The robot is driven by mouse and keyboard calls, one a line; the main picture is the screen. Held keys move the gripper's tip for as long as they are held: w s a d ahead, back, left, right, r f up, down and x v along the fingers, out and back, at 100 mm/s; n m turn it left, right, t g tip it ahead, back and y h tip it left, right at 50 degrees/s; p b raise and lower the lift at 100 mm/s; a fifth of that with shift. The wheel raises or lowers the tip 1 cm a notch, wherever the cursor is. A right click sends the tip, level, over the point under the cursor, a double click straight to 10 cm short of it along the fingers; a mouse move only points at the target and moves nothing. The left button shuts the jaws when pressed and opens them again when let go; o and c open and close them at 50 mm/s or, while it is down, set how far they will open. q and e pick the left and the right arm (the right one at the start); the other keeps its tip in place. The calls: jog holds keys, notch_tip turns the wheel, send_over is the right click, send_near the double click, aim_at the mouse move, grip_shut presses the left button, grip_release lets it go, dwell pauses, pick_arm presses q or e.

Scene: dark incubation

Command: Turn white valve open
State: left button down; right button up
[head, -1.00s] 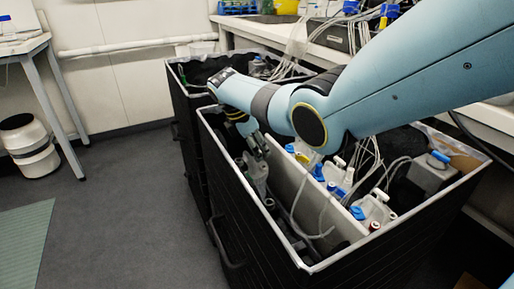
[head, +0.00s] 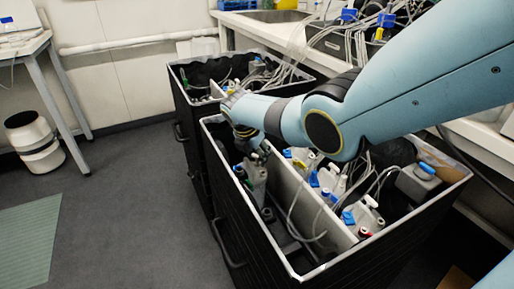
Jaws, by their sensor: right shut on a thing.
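My right arm reaches in from the upper right over the near black bin (head: 222,190). My right gripper (head: 258,157) points down inside the bin's left part and is shut at the top of a grey-white container (head: 256,178). The white valve seems to be at that container's top, but the fingers hide most of it, so I cannot tell how far it is turned. My left gripper is not in view.
A grey divider (head: 288,188) splits the near bin. Several containers with blue caps and tubes stand right of it, such as one with a blue cap (head: 427,168). A second black bin (head: 186,112) stands behind. Open floor (head: 120,220) lies left.

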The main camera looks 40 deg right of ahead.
jog(key=shift+n+t+p, duration=0.3)
jog(key=shift+n+p, duration=0.15)
jog(key=shift+n, duration=0.15)
